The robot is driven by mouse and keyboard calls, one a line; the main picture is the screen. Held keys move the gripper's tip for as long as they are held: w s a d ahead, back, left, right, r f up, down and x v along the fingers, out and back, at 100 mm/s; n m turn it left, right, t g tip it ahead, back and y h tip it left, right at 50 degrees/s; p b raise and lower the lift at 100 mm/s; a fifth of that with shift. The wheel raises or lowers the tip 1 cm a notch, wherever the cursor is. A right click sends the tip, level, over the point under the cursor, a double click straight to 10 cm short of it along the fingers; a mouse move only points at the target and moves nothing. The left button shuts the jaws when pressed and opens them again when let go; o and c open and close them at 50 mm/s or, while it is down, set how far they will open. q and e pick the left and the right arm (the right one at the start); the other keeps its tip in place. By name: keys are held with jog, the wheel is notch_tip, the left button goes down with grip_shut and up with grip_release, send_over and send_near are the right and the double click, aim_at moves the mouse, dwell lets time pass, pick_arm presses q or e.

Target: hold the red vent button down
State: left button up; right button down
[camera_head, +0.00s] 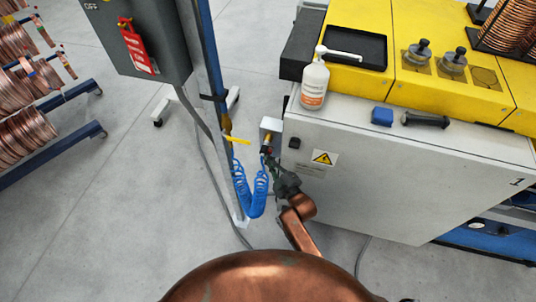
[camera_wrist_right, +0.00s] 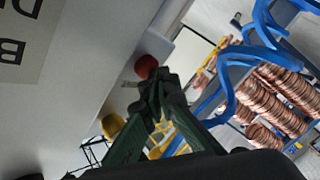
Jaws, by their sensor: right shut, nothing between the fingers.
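The red button (camera_wrist_right: 146,66) is a round red cap on a pale box fixed to the machine's side, seen in the right wrist view. In the head view the small box (camera_head: 270,125) sits at the machine's left edge. My right gripper (camera_head: 267,155) is there, just below the box, and hides most of the button in that view. In the right wrist view the gripper's dark green fingers (camera_wrist_right: 158,88) are closed together and empty. Their tips overlap the button's lower right edge. I cannot tell whether they touch it or whether it is pressed. My left gripper is not in view.
A blue coiled hose (camera_head: 252,195) hangs just left of my right gripper, beside a blue post (camera_head: 212,70). The white machine cabinet (camera_head: 390,185) stands close on the right. Open floor lies to the left.

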dwell(0.8)
jog(key=shift+s+a+p, duration=0.3)
jog(key=shift+s+p, duration=0.25)
jog(key=shift+s, duration=0.35)
jog(key=s, duration=0.1)
jog(key=s+a+p, duration=0.1)
jog(key=s, duration=0.1)
jog(key=s+p, duration=0.1)
jog(key=shift+s+a, duration=0.25)
jog(key=shift+s, duration=0.15)
